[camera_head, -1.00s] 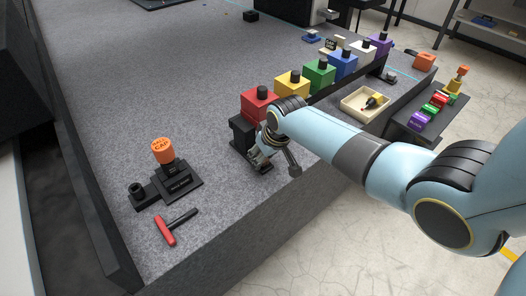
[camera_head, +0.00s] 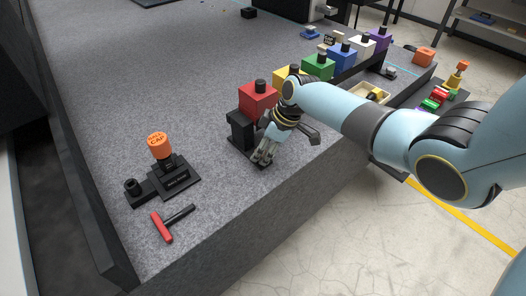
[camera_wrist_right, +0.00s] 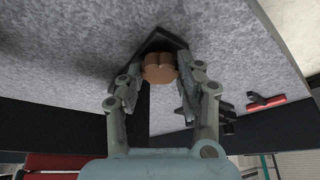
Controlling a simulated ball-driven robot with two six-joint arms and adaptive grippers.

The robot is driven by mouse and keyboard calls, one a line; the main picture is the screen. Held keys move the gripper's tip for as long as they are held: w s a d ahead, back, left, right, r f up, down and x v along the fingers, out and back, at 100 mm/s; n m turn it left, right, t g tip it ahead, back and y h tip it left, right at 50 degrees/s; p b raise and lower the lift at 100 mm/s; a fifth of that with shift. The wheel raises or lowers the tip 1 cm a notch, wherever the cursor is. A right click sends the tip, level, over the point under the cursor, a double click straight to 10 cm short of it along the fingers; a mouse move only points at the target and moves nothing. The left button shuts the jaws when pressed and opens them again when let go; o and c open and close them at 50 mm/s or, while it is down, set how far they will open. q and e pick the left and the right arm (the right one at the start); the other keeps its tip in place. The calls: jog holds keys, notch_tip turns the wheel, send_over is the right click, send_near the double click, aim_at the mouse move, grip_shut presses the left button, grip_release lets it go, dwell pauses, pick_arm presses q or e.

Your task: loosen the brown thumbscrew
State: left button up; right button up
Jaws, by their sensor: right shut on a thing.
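The brown thumbscrew (camera_wrist_right: 159,68) is a lobed brown knob in the right wrist view, set on a black fixture (camera_wrist_right: 160,40). My right gripper (camera_wrist_right: 159,80) has one finger on each side of the knob and is shut on it. In the head view my right gripper (camera_head: 265,152) reaches down by the black stand (camera_head: 240,130) at the red block's end of the row. The thumbscrew is hidden there behind the fingers. My left gripper is not in view.
A row of coloured blocks starts with the red block (camera_head: 257,97). An orange cap (camera_head: 158,145) sits on a black fixture (camera_head: 176,182) to the left. A red-handled tool (camera_head: 162,227) lies near the front edge. Bare granite lies left of the row.

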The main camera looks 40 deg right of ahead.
dwell(0.3)
jog(key=o, duration=1.1)
jog(key=shift+o, duration=0.2)
jog(key=v, duration=1.2)
jog(key=shift+w, duration=0.1)
